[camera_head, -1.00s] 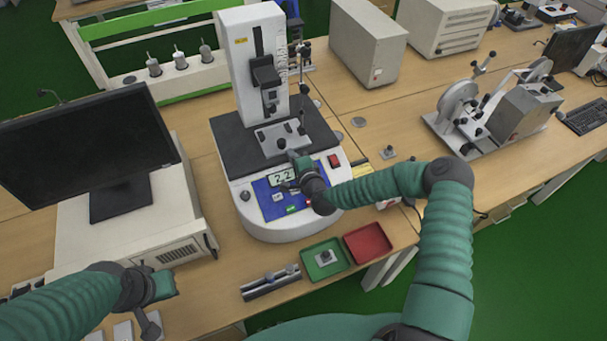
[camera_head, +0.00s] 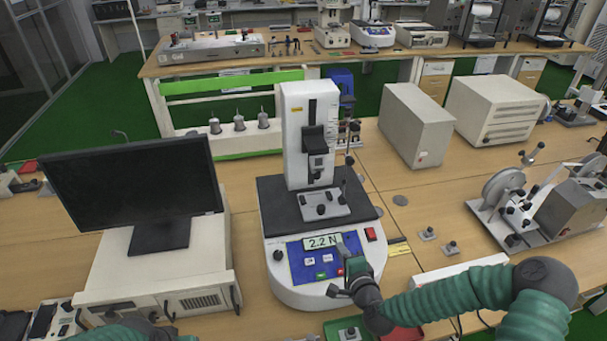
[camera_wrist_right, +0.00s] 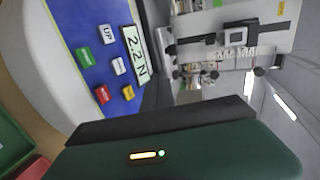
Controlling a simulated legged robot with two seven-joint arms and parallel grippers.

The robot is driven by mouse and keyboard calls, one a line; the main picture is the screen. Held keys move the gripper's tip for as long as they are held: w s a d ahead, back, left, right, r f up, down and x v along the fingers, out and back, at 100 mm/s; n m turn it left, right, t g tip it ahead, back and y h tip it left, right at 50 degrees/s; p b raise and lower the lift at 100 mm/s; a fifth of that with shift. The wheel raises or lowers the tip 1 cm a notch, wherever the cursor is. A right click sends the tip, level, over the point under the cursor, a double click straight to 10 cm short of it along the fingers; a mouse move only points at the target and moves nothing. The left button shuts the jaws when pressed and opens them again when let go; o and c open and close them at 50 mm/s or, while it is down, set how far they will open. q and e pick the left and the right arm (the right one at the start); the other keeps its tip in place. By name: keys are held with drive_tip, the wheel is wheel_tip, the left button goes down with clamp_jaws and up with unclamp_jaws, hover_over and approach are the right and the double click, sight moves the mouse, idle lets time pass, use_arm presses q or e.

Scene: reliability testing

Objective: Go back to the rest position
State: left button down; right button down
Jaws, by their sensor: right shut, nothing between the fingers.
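My right gripper (camera_head: 345,284) is shut and empty. It is at the front of a white force tester (camera_head: 300,292), over or beside the lower right of its blue panel (camera_head: 312,262); whether it touches cannot be told. The tester's display (camera_head: 322,241) reads 2.2 N, and it also shows in the right wrist view (camera_wrist_right: 135,50). That view also shows the tester's coloured buttons and a dark part of my gripper across the lower middle. Only a sliver of my left arm shows at the bottom left of the head view; its gripper is out of sight.
A monitor (camera_head: 140,190) stands on a white unit (camera_head: 170,275) to the left. A green tray (camera_head: 345,323) and a red tray (camera_head: 402,334) lie at the bottom edge, partly cut off. Small metal parts (camera_head: 428,233) and a grey-wheeled device (camera_head: 500,190) are to the right.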

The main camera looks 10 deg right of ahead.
drive_tip(key=s+a+f+n+g, duration=0.1)
drive_tip(key=n, duration=0.1)
drive_tip(key=s+a+f+n+g+y, duration=0.2)
drive_tip(key=a+n, duration=0.1)
drive_tip(key=shift+f+n, duration=0.3)
drive_tip(key=shift+f, duration=0.1)
drive_tip(key=s+d+r+n+g+h, duration=0.1)
drive_tip(key=s+r+n+g, duration=0.1)
drive_tip(key=s, duration=0.4)
drive_tip(key=s+d+r+n+g+h, duration=0.1)
drive_tip(key=s+r+n+g, duration=0.1)
drive_tip(key=s+n+g, duration=0.2)
drive_tip(key=s+d+r+n+g, duration=0.1)
drive_tip(key=s+n, duration=0.4)
drive_tip(key=s, duration=0.5)
drive_tip(key=shift+r+n+g+h+b, duration=0.3)
drive_tip(key=shift+r+g+h, duration=0.1)
drive_tip(key=shift+r+g, duration=0.55)
drive_tip(key=shift+d+f, duration=0.1)
drive_tip(key=shift+d, duration=0.15)
